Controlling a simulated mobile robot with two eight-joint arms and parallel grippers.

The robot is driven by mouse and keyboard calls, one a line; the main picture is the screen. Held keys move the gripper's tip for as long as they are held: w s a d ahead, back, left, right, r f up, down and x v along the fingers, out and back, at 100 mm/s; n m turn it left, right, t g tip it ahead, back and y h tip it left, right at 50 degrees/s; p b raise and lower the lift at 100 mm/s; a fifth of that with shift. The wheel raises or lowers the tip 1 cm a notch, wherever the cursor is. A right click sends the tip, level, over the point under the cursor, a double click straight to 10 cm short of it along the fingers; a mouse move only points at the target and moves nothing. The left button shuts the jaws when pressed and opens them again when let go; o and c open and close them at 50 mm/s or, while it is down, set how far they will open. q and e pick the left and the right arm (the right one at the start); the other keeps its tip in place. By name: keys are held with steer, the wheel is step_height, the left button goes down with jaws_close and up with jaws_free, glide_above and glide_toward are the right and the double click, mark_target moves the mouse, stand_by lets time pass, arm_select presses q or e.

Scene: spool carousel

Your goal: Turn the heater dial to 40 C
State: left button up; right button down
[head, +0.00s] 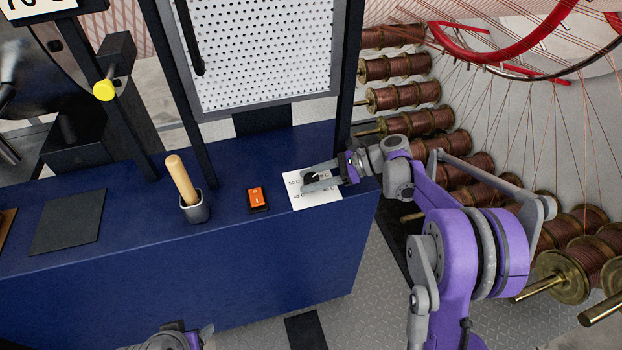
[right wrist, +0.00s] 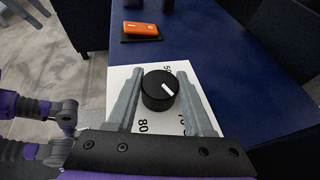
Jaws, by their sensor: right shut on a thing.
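The heater dial is a round black knob (right wrist: 160,90) with a white pointer mark, on a white scale card (head: 325,197). In the right wrist view the mark points toward the lower right. Parts of the numbers 80, 70 and 50 show around the knob; the fingers cover some of the scale, and 40 is not readable. My right gripper (right wrist: 161,98) has its two grey fingers on either side of the knob, shut on it. In the head view the knob (head: 312,176) shows between the fingers. My left gripper (head: 205,335) is only partly in view at the bottom edge, away from the dial.
An orange rocker switch (head: 256,197) sits left of the card on the blue bench (head: 150,260). A wooden-handled tool (head: 182,180) stands in a dark cup (head: 194,207). A perforated panel (head: 262,55) rises behind. Copper spools (head: 415,122) stand at the right.

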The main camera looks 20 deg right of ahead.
steer(key=shift+n+g, duration=0.5)
steer(key=shift+g, duration=0.1)
steer(key=shift+c, duration=1.5)
jaws_free()
steer(key=shift+t, duration=0.3)
